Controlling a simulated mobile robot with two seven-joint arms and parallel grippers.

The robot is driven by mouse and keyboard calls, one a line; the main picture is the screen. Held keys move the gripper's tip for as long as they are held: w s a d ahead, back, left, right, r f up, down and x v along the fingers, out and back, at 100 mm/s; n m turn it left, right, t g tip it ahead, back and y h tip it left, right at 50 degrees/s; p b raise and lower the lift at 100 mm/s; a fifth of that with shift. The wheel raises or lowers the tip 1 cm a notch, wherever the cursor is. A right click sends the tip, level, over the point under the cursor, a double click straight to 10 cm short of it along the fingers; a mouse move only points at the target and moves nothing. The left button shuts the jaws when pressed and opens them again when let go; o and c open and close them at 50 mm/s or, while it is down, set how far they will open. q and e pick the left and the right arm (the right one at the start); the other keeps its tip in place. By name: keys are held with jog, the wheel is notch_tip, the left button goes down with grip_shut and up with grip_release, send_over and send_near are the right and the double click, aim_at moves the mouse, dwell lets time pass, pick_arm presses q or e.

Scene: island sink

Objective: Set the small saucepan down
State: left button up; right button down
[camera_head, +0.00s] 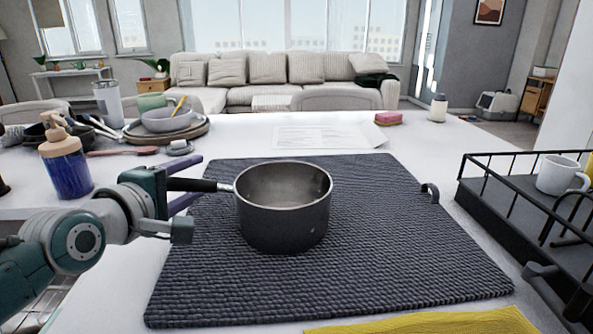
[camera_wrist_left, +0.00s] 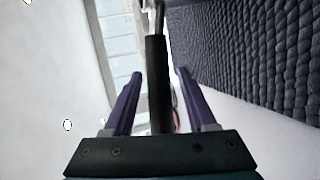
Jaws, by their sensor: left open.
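The small dark saucepan (camera_head: 284,215) stands upright and looks to rest on the dark ribbed mat (camera_head: 400,250), left of the mat's middle. It is empty inside. Its black handle (camera_head: 192,184) points left toward my left gripper (camera_head: 197,180). In the left wrist view the handle (camera_wrist_left: 157,85) runs between the two purple fingers of my left gripper (camera_wrist_left: 158,75), with a gap on each side. The gripper is open around the handle. My right gripper is not in view.
A soap bottle (camera_head: 66,165) and stacked bowls and plates (camera_head: 168,120) stand at the left. A black dish rack (camera_head: 515,205) with a white mug (camera_head: 560,175) is at the right. A yellow cloth (camera_head: 430,322) lies in front. The mat's right half is clear.

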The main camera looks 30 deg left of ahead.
pick_arm(q)
jog(key=shift+r, duration=0.2)
jog(key=p+v, duration=0.2)
jog(key=v, duration=1)
jog(key=shift+f, duration=0.1)
dwell(1.4)
jog(key=s+d+m+g+h+p, duration=0.2)
jog(key=d+m+g+p, duration=0.1)
jog(key=d+m, duration=0.35)
jog(key=s+d+m+g+h+p, duration=0.2)
jog(key=s+d+m+g, duration=0.1)
jog(key=d+m, duration=0.35)
jog(key=s+d+r+m+g+p, duration=0.1)
jog(key=s+r+m+g+p, duration=0.15)
jog(key=s+m, duration=0.25)
jog(key=s+d+r+m+g+p, duration=0.1)
jog(key=s+d+m+g+p, duration=0.15)
jog(key=s+m, duration=0.2)
notch_tip(320, 180, up, 36)
jog(key=p, duration=3.5)
jog(key=shift+s+a+g+y+p, duration=0.25)
jog(key=shift+a+g+y+p, duration=0.1)
jog(key=shift+a+g, duration=0.1)
